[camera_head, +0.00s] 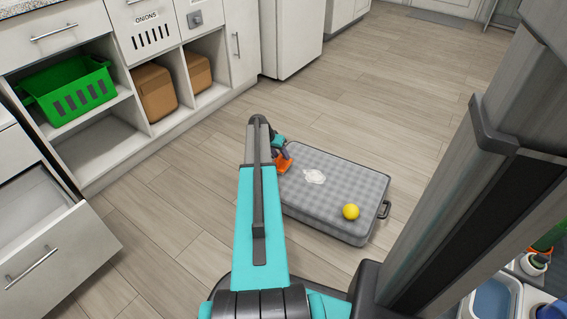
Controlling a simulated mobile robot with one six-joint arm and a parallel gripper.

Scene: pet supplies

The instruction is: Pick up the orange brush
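The orange brush (284,164) shows as a small orange shape at the left corner of a grey checked pet bed (340,182). My arm reaches out from the bottom of the view toward that corner. My gripper (281,152) is small and mostly hidden behind the end of my arm, right at the orange brush. The fingers cannot be made out, so I cannot tell whether they touch the brush or are closed on it.
A yellow ball (350,211) and a white patch (314,176) are on the pet bed. A cabinet with a green basket (68,90) and brown bins (154,92) stands at left. An open drawer (45,250) juts out at lower left. The wooden floor (400,95) beyond the bed is clear.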

